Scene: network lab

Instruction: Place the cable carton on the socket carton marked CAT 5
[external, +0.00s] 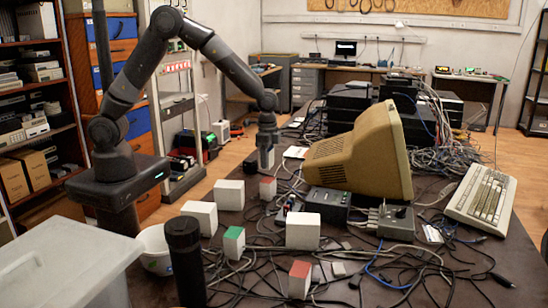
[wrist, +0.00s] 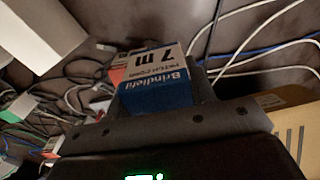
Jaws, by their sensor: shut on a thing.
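My gripper (external: 264,160) is shut on the cable carton (wrist: 158,68), a small white and blue box reading "Brindfield", "patch cord" and "7 m" in the wrist view. In the external view, the gripper hangs low over the far-left part of the dark table, left of the beige monitor, and the carton is hard to make out. Candidate cartons have a green top (external: 234,242) or red tops, one near the front (external: 300,280) and one just below the gripper (external: 267,188). I cannot read CAT 5 on any of them.
Plain white boxes stand on the table at left (external: 199,217), behind it (external: 229,194) and near the middle (external: 302,231). The monitor (external: 360,150) is close right of my gripper. A dark cylinder (external: 184,262) and a grey bin (external: 65,262) stand in front. Loose cables cover much of the table.

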